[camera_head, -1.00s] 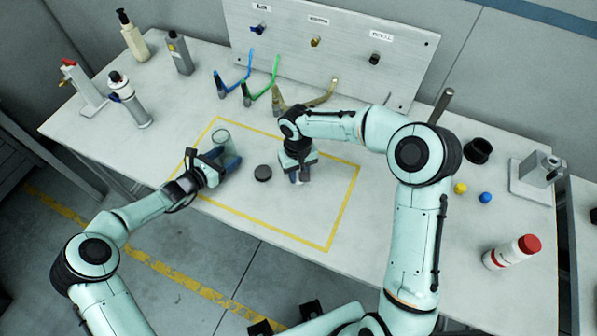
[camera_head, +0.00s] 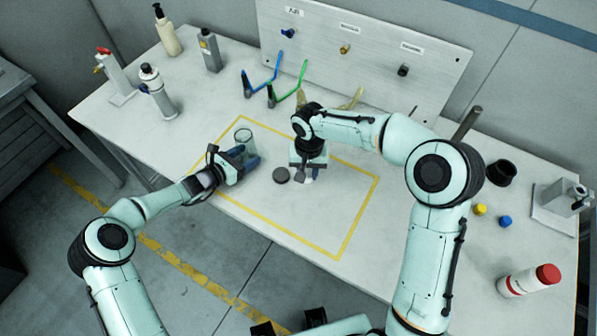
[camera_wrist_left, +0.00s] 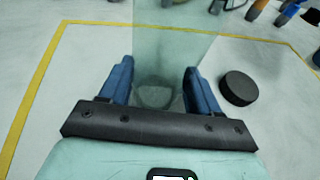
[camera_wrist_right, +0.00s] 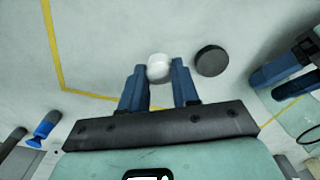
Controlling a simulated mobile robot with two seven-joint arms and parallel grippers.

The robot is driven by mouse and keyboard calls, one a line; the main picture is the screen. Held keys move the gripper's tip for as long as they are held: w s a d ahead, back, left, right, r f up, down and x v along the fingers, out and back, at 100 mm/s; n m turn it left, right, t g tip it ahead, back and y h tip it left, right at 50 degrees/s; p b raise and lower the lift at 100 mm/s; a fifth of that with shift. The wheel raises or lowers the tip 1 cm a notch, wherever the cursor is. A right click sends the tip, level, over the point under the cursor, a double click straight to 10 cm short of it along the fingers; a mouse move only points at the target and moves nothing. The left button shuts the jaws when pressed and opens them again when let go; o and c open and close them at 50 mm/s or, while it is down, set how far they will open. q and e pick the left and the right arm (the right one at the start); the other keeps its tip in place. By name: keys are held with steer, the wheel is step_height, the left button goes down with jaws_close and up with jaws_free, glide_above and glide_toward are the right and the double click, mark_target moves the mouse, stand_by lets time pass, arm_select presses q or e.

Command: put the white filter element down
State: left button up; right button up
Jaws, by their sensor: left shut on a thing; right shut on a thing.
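My right gripper (camera_head: 309,177) points down inside the yellow outline and is shut on the white filter element (camera_wrist_right: 158,67). The element is a short white cylinder between the fingertips, and only a sliver of it shows in the head view (camera_head: 309,180). I cannot tell whether it touches the table. My left gripper (camera_head: 246,158) is shut on a clear bowl (camera_head: 243,136), which stands between its blue fingers in the left wrist view (camera_wrist_left: 165,45). A black round cap (camera_head: 281,175) lies on the table between the two grippers, just beside the element.
The yellow outline (camera_head: 345,240) has free room at its front right. A panel (camera_head: 375,50) with labelled fittings and coloured hooked tools stand behind. Bottles (camera_head: 163,95) are at the left. A red-capped bottle (camera_head: 528,281) and yellow and blue balls (camera_head: 505,221) are at the right.

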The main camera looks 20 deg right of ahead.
mark_target(307, 189)
steer(key=shift+f, duration=3)
steer(key=shift+f, duration=0.1)
steer(key=o, duration=1)
step_height(307, 189, up, 12)
steer(key=shift+r, duration=0.15)
